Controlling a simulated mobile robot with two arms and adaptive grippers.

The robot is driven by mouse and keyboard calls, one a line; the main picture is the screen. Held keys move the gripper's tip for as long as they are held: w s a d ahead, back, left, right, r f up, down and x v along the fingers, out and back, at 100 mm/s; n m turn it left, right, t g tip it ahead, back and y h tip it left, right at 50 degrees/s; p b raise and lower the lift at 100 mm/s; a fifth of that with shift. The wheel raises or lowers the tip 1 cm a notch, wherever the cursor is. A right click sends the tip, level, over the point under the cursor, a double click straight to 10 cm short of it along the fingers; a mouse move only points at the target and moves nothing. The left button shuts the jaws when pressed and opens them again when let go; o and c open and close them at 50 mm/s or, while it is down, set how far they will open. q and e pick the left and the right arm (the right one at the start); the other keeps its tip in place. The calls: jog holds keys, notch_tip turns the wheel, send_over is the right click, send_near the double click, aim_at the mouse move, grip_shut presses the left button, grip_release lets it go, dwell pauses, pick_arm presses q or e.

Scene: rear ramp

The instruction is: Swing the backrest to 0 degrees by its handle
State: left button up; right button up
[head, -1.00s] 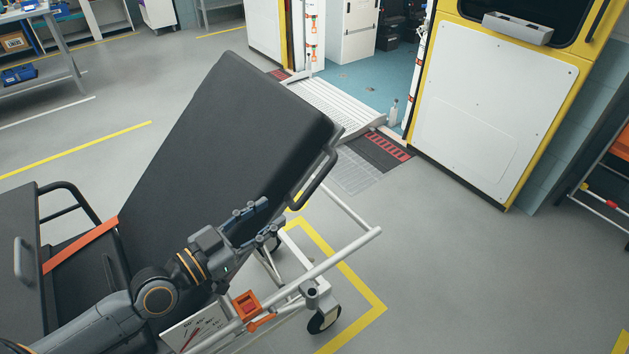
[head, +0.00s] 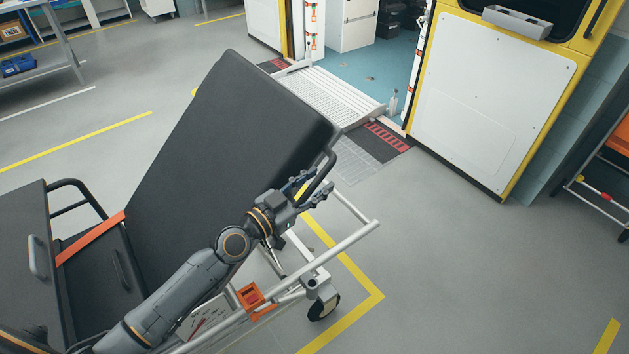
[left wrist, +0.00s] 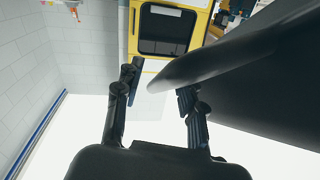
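The black backrest (head: 225,150) of the stretcher is raised at a steep slant in the head view. Its handle (head: 329,160), a dark bar, is on the right edge near the upper end. My left gripper (head: 312,189) is at the handle with its fingers spread to either side of it. In the left wrist view the fingers (left wrist: 158,84) stand apart, and the dark handle (left wrist: 205,62) reaches into the gap between them. I cannot tell whether they touch it. My right gripper is in neither view.
The stretcher's pale rail frame (head: 345,243) and a wheel (head: 323,306) are below the gripper. An orange strap (head: 92,238) crosses the seat. A ramp (head: 335,97) leads into the yellow and white vehicle (head: 490,95) behind.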

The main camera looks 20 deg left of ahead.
pick_arm(q)
grip_shut()
jog(key=shift+w+d+f, duration=0.2)
jog(key=shift+w+f, duration=0.1)
jog(key=w+d+f+g+y+b, duration=0.1)
jog(key=w+d+f+g+b, duration=0.1)
jog(key=f, duration=1)
jog(key=w+d+f+g+y+b, duration=0.2)
jog(key=w+d+f+b, duration=0.2)
jog(key=f, duration=0.8)
jog(key=w+d+f+g+y+b, duration=0.1)
jog(key=w+d+f+g+b, duration=0.1)
jog(key=w+f+b, duration=0.4)
jog(key=shift+d+f+m+g+y+b, duration=0.15)
jog(key=shift+d+f+b, duration=0.1)
jog(key=shift+f+b, duration=0.6)
jog(key=shift+d+f+m+g+y+b, duration=0.1)
jog(key=shift+d+f+b, duration=0.25)
jog(key=shift+f, duration=0.95)
jog(key=shift+d+f+m+g+y+b, duration=0.15)
jog(key=shift+f+b, duration=0.55)
jog(key=shift+f, duration=0.35)
jog(key=shift+s+f, duration=0.1)
jog(key=shift+f, duration=0.05)
